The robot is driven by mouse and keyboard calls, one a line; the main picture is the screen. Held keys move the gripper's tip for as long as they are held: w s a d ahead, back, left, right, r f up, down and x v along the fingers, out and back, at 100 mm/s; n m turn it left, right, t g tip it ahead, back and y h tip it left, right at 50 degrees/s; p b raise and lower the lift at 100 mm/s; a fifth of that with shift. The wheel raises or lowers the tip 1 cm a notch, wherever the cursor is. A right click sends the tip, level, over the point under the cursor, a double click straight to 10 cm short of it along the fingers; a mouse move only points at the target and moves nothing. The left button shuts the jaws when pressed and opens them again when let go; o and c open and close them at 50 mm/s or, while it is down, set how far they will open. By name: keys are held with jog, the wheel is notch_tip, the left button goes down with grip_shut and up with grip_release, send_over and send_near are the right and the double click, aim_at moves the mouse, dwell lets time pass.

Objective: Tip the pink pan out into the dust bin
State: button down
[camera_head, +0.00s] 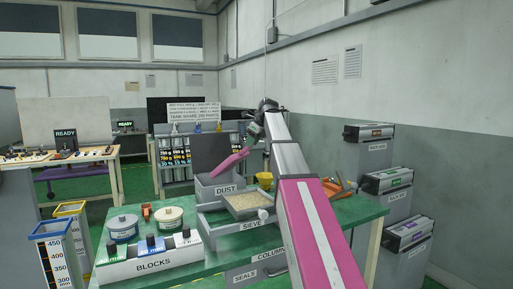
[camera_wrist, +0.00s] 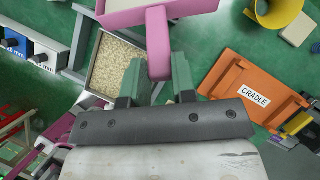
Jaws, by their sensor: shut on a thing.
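The pink pan (camera_head: 230,162) is tilted, its lower end down to the left, over the grey bin marked DUST (camera_head: 226,189) on the green table. My gripper (camera_head: 252,139) is shut on the pan's handle. In the wrist view the green fingers of my gripper (camera_wrist: 158,82) stand on either side of the pink handle (camera_wrist: 158,45), and the pan body (camera_wrist: 125,17) is cut off at the top edge. I cannot tell whether anything is in the pan. The inside of the dust bin is hidden in the head view.
The SIEVE tray (camera_head: 209,228) holds pale grains in front of the bin. A yellow funnel (camera_head: 265,179) and orange CRADLE (camera_wrist: 245,87) are nearby. A BLOCKS holder (camera_head: 152,265) and two round tubs stand front left. Labelled boxes (camera_head: 370,152) line the right wall.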

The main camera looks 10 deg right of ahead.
jog(key=w+a+r+g+h, duration=0.3)
jog(key=w+a+r+h, duration=0.1)
jog(key=w+a+r, duration=0.1)
jog(key=shift+w+a+r, duration=0.15)
jog(key=shift+a+r, duration=0.6)
jog(key=shift+a, duration=0.15)
dwell(1.9)
